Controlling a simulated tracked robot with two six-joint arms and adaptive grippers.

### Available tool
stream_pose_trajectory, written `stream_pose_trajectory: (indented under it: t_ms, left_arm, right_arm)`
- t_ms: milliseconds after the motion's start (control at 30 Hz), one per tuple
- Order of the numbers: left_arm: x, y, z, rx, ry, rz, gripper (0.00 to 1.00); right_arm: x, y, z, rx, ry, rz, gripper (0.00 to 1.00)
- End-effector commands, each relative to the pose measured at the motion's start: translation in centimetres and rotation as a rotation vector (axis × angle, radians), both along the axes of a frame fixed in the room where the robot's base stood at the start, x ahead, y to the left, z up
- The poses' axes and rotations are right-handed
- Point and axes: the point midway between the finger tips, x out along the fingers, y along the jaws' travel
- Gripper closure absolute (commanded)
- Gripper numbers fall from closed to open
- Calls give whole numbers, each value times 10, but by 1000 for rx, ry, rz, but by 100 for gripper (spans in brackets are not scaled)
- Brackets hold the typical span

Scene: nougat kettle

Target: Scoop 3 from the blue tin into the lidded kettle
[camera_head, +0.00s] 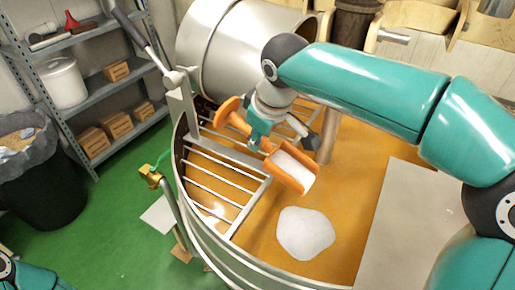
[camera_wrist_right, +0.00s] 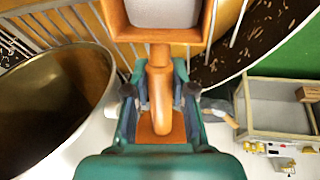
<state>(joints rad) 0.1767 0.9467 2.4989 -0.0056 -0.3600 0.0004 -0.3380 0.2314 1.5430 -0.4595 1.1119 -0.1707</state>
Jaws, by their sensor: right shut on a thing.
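My right gripper (camera_head: 259,132) is shut on the handle of an orange scoop (camera_head: 232,118). The scoop's bowl holds white material and is over the open kettle (camera_head: 228,262), beside the grate's inner edge. The wrist view shows the handle (camera_wrist_right: 160,85) between the fingers (camera_wrist_right: 159,105), with the filled bowl at the top edge. A white mound (camera_head: 305,232) lies on the orange-brown mass in the kettle, below and right of the scoop. A pale flat panel (camera_head: 405,225) covers the kettle's right side. I cannot make out a blue tin. My left gripper is out of view.
A barred grate (camera_head: 215,182) covers the kettle's left part. A brown post (camera_head: 328,138) stands near the scoop. A big silver drum (camera_head: 225,50) is behind. A brass valve (camera_head: 151,177), black bin (camera_head: 45,185) and metal shelf (camera_head: 125,135) are left.

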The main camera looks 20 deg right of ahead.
Motion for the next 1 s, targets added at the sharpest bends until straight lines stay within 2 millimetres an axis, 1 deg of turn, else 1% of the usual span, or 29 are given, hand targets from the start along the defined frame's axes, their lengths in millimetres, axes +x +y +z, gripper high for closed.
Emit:
stream_pose_trajectory:
  t_ms: [33,1000]
  left_arm:
    - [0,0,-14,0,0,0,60]
    - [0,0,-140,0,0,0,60]
  right_arm:
    - [-3,-3,-3,18,-28,-2,100]
    - [-54,-39,45,347,-478,1,100]
